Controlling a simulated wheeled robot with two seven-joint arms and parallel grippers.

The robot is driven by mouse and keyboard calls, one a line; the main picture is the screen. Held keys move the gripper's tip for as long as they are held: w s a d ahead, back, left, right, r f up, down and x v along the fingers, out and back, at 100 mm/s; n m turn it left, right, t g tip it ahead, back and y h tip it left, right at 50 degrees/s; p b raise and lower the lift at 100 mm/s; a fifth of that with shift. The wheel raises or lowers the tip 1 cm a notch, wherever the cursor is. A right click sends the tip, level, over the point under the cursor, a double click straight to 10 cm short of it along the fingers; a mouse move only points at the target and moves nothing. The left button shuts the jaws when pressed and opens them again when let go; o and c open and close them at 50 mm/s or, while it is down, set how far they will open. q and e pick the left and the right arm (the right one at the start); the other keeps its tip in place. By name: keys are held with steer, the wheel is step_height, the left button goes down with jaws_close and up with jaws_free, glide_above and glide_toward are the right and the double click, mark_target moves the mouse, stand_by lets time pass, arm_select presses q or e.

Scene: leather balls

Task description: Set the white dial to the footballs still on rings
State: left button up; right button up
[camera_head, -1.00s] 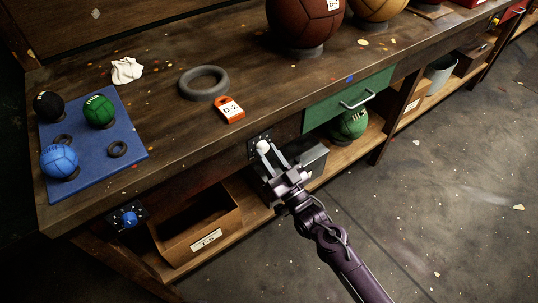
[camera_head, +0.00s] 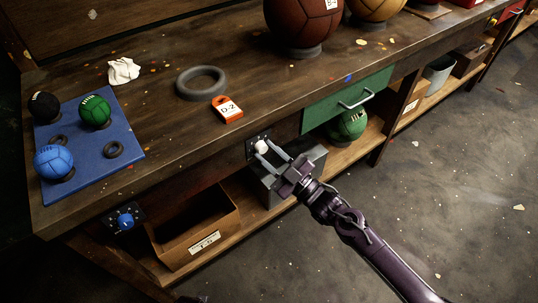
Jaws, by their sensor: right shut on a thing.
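My right gripper (camera_head: 267,157) reaches up from the lower right and is shut on the white dial (camera_head: 261,146) on a dark plate in the bench's front. The dial's setting is too small to read. On the bench, a brown ball (camera_head: 302,22) and a tan ball (camera_head: 374,8) sit on grey rings. A large grey ring (camera_head: 201,82) lies empty. My left gripper is not in view.
A blue dial (camera_head: 125,221) is on the bench front at left. An orange tag marked D-2 (camera_head: 227,109) lies on the bench. A green drawer (camera_head: 346,99) is right of the white dial. Below are a cardboard box (camera_head: 195,226), a grey box and another green ball (camera_head: 348,124).

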steer(key=shift+n+g, duration=0.4)
steer(key=shift+n, duration=0.4)
steer(key=o, duration=1)
steer(key=shift+c, duration=0.2)
steer(key=shift+d, duration=0.1)
steer(key=v, duration=0.7)
steer(key=shift+s+d, duration=0.2)
steer(key=shift+d, duration=0.1)
steer(key=shift+f, duration=0.2)
